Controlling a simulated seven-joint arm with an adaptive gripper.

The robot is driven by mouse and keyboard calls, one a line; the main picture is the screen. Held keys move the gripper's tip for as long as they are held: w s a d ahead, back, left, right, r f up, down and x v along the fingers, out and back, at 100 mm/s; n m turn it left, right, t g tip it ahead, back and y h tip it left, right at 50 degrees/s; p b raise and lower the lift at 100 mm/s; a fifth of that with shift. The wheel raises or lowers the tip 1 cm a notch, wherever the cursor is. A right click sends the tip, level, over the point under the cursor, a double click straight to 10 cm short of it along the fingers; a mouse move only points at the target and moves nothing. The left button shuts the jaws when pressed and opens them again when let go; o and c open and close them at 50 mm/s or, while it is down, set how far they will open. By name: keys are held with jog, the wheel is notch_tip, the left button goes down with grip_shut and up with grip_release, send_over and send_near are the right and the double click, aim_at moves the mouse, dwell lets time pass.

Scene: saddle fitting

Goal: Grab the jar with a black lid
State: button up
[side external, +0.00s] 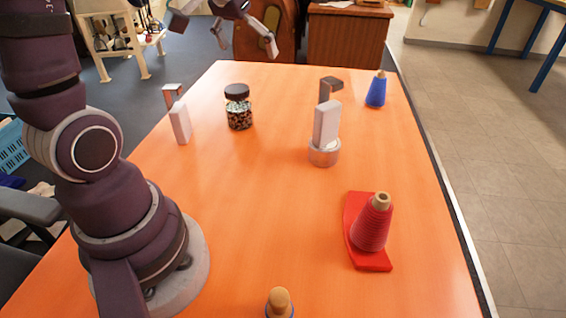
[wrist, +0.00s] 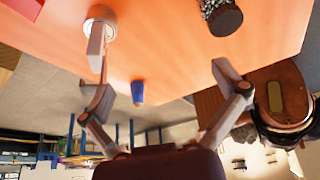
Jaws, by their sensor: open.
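The jar with a black lid (side external: 238,107) stands upright on the orange table in the side external view, left of centre, with dark and pale speckled contents. In the wrist view its dark lid (wrist: 225,20) shows at the upper right edge, and the jar is partly cut off. My gripper (wrist: 162,80) is open and empty, its two fingers spread wide, with the jar above the right finger in that picture. In the side external view my gripper (side external: 247,49) shows at the top edge, above and apart from the jar.
A white block (side external: 180,122) stands left of the jar. Another white block (side external: 326,122) rises at a round clear container (side external: 324,153) to its right. A blue spool (side external: 376,91) stands far right, a red spool (side external: 371,225) near right. Table space in front of the jar is clear.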

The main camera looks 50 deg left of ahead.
aim_at(236, 89)
jog(key=a+f+n+g, duration=0.1)
jog(key=a+f+n, duration=0.3)
jog(key=a, duration=0.8)
jog(key=shift+m+y, duration=0.3)
jog(key=shift+m, duration=0.4)
jog(key=x, duration=1.1)
jog(key=shift+w+d, duration=0.1)
jog(key=shift+d, duration=0.1)
jog(key=shift+c, duration=0.2)
jog(key=c, duration=1.3)
